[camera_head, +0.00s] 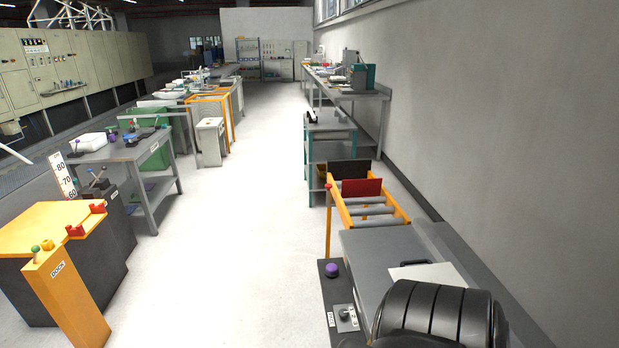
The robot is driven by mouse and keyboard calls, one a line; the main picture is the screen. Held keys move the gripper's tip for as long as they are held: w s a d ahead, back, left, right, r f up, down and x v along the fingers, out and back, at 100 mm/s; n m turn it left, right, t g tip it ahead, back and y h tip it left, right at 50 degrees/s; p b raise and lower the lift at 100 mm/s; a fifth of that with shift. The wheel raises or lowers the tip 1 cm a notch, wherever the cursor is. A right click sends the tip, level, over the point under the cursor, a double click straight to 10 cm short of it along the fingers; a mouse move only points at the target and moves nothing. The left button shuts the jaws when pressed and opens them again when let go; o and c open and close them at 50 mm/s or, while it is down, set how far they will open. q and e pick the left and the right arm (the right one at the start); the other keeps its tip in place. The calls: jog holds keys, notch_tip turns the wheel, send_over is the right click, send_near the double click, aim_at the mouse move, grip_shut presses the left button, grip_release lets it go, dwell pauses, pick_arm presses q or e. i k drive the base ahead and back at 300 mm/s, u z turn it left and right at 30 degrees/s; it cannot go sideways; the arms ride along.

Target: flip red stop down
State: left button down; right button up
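A red plate (361,188) stands upright across the yellow-framed roller conveyor (369,212), right of centre in the head view. A dark plate (349,169) stands upright just behind it. A small red knob (328,187) tops a yellow post at the conveyor's left side. Neither of my grippers shows in this view.
A grey bench (385,260) stands in front of the conveyor, with a pale sheet (428,275) on it. A purple knob (331,270) sits at its left. A yellow-topped dock console (50,228) stands at the left. The pale floor (235,235) between is clear.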

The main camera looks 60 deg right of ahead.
aim_at(361, 188)
jog(key=i, duration=1.3)
jog(key=z, duration=1.9)
jog(key=i, duration=2)
jog(key=z, duration=2.75)
jog(key=i, duration=0.25)
jog(key=u, duration=0.05)
